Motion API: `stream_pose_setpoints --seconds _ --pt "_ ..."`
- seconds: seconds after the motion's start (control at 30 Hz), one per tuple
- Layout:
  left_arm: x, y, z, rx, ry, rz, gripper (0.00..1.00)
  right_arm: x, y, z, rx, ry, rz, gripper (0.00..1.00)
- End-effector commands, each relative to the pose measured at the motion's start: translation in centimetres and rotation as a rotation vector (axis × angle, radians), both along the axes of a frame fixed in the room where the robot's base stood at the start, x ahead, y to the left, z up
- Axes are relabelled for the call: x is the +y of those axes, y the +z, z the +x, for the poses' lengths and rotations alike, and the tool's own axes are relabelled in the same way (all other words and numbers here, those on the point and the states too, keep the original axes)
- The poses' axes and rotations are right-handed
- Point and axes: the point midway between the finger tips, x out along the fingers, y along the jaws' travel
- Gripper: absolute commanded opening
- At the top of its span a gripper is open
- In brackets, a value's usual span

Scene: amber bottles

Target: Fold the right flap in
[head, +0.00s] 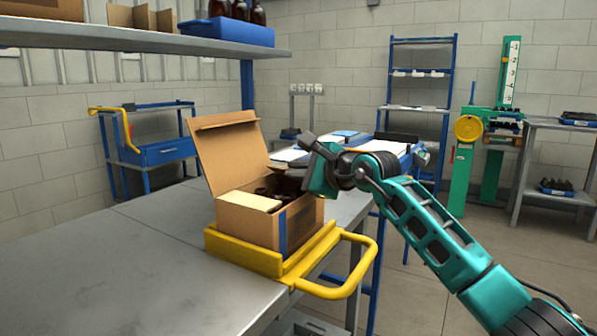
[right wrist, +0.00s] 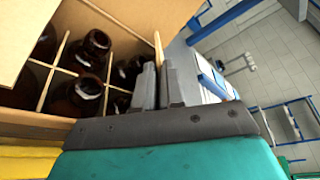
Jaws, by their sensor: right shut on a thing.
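The open cardboard box (head: 262,222) sits in a yellow holder (head: 243,258) on the metal table. Its large lid flap (head: 230,155) stands up at the back left, and a smaller flap (head: 250,201) lies inward over the near left side. Amber bottles (right wrist: 92,52) stand in the divided cells. My right gripper (head: 296,171) is at the box's right upper edge. In the right wrist view its fingers (right wrist: 161,88) are close together around the right flap (right wrist: 159,50), seen nearly edge-on. The fingers hide most of that flap. My left gripper is not in view.
The yellow holder has a loop handle (head: 350,285) at the table's right edge. A shelf (head: 130,38) with a blue bin (head: 228,31) and more bottles hangs over the left. The table (head: 130,265) is bare left of the box.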

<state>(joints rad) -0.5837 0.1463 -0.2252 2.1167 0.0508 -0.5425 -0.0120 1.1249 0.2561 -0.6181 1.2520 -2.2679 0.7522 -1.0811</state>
Motion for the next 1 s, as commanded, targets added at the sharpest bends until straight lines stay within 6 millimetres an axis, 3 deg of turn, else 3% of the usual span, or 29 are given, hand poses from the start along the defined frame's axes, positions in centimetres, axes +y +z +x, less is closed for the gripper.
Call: stream_pose_setpoints --seconds 0.23,0.67,1.0 --pt "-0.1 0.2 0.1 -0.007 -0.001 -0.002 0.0 0.0 0.0 0.0 0.002 -0.001 0.001 0.31" --pt "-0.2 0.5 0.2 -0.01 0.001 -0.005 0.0 -0.8 0.3 -0.8 0.001 -0.001 0.0 0.31" --pt "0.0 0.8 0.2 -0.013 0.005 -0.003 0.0 -4.0 1.5 -5.4 0.0 -0.003 -0.002 0.31"
